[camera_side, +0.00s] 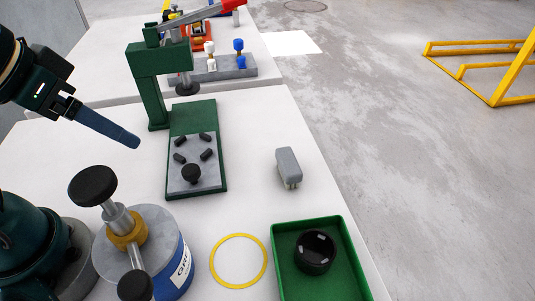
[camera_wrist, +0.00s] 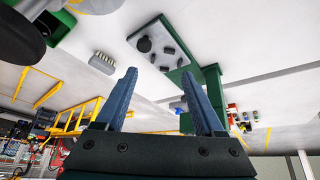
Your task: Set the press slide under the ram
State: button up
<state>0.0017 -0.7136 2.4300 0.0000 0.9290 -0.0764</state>
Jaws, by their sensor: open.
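The press slide (camera_side: 197,171) is a grey plate with several dark pegs and a black knob (camera_side: 191,174) at its near end. It lies on the near half of the green press base (camera_side: 190,112), out in front of the ram (camera_side: 187,84), which hangs from the green press head over the far part. The slide also shows in the wrist view (camera_wrist: 160,48), with its knob to the left. My gripper (camera_side: 134,142) is open and empty, in the air left of the slide; the wrist view (camera_wrist: 160,78) shows both fingers apart with nothing between them.
A grey block (camera_side: 288,167) stands right of the press. A green tray (camera_side: 335,270) holds a black cup (camera_side: 315,251). A yellow ring (camera_side: 213,262) lies flat near the front. A blue and grey drum (camera_side: 157,238) with black knobs stands front left. The table between press and block is clear.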

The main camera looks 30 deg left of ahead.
jog(key=w+d+n+g, duration=0.1)
jog(key=w+g, duration=0.1)
jog(key=w, duration=0.3)
jog(key=g, duration=0.3)
send_over(190, 169)
notch_tip(190, 169, down, 6)
jog(key=shift+w+f, duration=0.1)
jog(key=shift+w, duration=0.05)
jog(key=shift+f+g, duration=0.3)
jog(key=shift+f, duration=0.35)
jog(key=shift+s+f, duration=0.2)
jog(key=shift+f, duration=2.15)
grip_shut()
